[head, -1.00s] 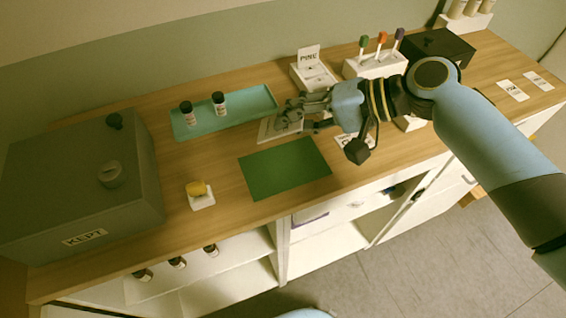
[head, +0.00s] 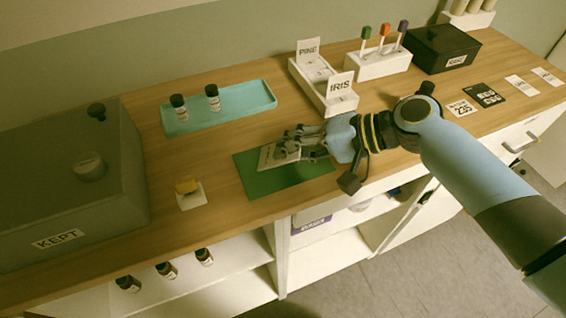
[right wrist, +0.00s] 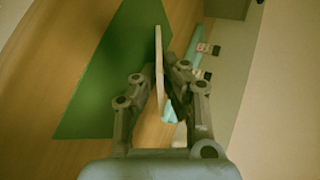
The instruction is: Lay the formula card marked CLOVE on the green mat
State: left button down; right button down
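The green mat (head: 262,184) lies on the wooden counter near its front edge; it also shows in the right wrist view (right wrist: 100,75). My right gripper (head: 292,148) is over the mat's back part. It is shut on a pale card (head: 268,159), which stands out past the fingertips toward the left. In the right wrist view the card (right wrist: 158,50) is seen edge-on between the fingers (right wrist: 158,80). The card's lettering is too small to read. I cannot tell whether the card touches the mat. My left gripper is not in view.
A white card holder (head: 308,82) with PINE and IRIS cards stands behind the mat. A teal tray (head: 240,103) holds two dark bottles. A yellow object sits on a white block (head: 190,200) to the left. A large KEPT box (head: 65,190) fills the counter's left end.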

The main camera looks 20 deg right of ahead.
jog(key=c, duration=1.6)
grip_release()
jog(key=shift+c, duration=0.2)
jog(key=p+v, duration=0.3)
jog(key=v, duration=0.3)
jog(key=shift+s+d+r, duration=0.15)
jog(key=shift+d+r, duration=0.1)
jog(key=shift+s+d+r, duration=0.25)
jog(key=shift+s+d, duration=0.1)
jog(key=shift+d, duration=0.15)
